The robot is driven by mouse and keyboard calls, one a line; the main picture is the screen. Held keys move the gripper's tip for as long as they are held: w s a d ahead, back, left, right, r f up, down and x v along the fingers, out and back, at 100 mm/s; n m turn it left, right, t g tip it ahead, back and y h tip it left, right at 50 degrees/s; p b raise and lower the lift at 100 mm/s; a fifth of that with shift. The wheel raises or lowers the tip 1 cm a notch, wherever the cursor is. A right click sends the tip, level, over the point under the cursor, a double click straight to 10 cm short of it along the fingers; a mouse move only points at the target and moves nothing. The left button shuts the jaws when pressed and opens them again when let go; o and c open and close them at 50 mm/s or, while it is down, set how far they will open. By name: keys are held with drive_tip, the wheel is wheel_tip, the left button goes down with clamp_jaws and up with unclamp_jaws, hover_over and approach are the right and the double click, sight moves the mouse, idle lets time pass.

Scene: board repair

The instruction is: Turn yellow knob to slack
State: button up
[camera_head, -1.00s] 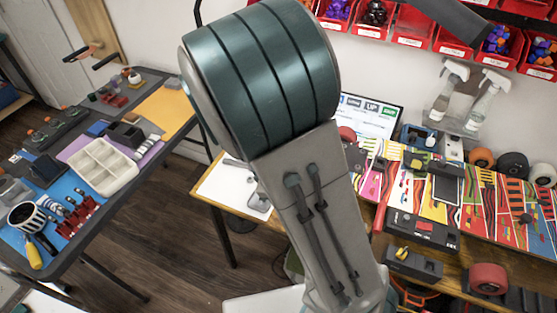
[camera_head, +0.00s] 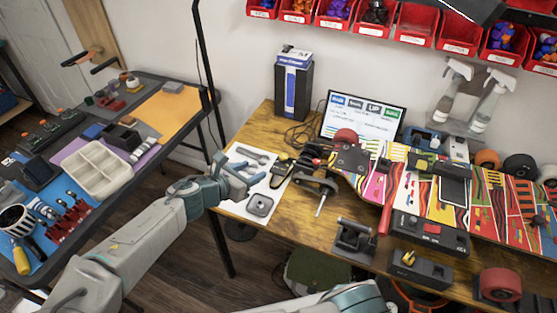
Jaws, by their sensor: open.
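The yellow knob (camera_head: 408,258) sits on top of a small black box (camera_head: 420,270) near the front edge of the wooden workbench. Its exact setting is too small to read. My arm reaches up from the lower left. My gripper (camera_head: 230,182) is at its end, by the left edge of the bench and the white tool sheet. It is open, small and partly lost against the tools behind it. It is well to the left of the yellow knob and apart from it.
A black clamp-like fixture (camera_head: 355,240) stands left of the knob's box. A black unit with a red switch (camera_head: 431,232) lies behind it, and a red wheel (camera_head: 500,284) to the right. A colourful board (camera_head: 485,195) lies further back. A grey table (camera_head: 150,172) stands left.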

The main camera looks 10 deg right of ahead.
sight(281, 158)
drive_tip(key=x, duration=1.3)
drive_tip(key=shift+d+f, duration=0.1)
drive_tip(key=shift+f, duration=0.1)
drive_tip(key=shift+w, duration=0.1)
drive_tip(key=c, duration=1)
